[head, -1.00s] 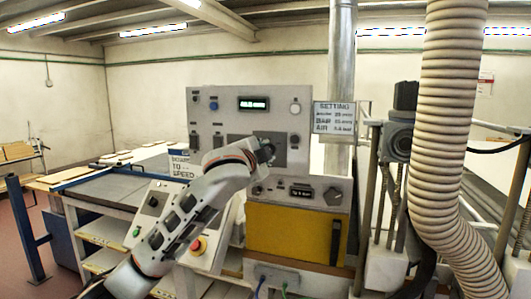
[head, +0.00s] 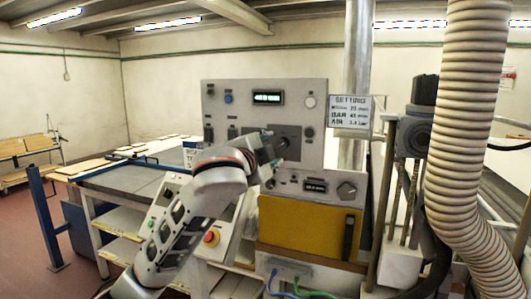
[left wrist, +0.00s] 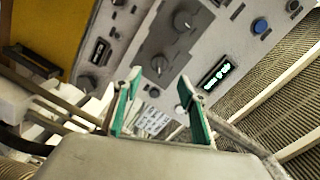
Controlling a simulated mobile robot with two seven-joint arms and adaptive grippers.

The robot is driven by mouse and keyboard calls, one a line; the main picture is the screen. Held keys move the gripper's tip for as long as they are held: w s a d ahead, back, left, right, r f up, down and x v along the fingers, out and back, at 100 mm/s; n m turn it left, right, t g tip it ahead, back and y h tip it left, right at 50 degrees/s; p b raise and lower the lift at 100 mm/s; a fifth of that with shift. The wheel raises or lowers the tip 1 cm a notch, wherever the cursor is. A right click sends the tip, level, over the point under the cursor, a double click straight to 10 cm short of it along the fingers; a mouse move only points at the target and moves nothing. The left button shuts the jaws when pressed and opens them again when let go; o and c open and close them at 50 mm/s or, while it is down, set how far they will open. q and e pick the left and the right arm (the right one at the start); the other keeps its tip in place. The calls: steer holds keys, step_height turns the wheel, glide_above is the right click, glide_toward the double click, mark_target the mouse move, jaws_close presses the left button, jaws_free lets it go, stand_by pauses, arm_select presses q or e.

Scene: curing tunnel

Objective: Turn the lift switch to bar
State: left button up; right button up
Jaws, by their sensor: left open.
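The grey control panel (head: 305,105) stands in the middle of the head view. Its dark plate (head: 292,135) is partly behind my left gripper (head: 274,143). In the left wrist view that plate (left wrist: 184,48) carries two round dark knobs, one farther up (left wrist: 183,20) and one lower (left wrist: 160,65). My left gripper (left wrist: 160,78) has its green fingers apart, with the lower knob seen in the gap between them. Nothing is held, and I cannot tell whether a finger touches the panel. Labels are too small to tell which knob is the lift switch. My right gripper is not in view.
A lit display (head: 267,97) is above the plate, and a setting sign (head: 351,110) hangs at the right. Below are a yellow panel (head: 308,225) and a red stop button (head: 211,238). A ribbed hose (head: 470,150) rises at the right.

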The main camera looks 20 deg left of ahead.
arm_select(q)
steer(key=shift+s+r, duration=0.1)
steer(key=shift+s, duration=1.9)
steer(key=s+d+f+n+g+h, duration=0.1)
steer(key=s+f+n+g, duration=0.15)
steer(key=f, duration=1.75)
steer(key=s+d+f+n+g+h, duration=0.1)
steer(key=s+f+n+g+h, duration=0.15)
steer(key=f, duration=1.75)
steer(key=s+a+f+n+g+y, duration=0.1)
steer(key=s+f+n, duration=0.3)
steer(key=s+f, duration=2.2)
steer(key=shift+s+a+n+g, duration=0.3)
steer(key=shift+s+g, duration=0.1)
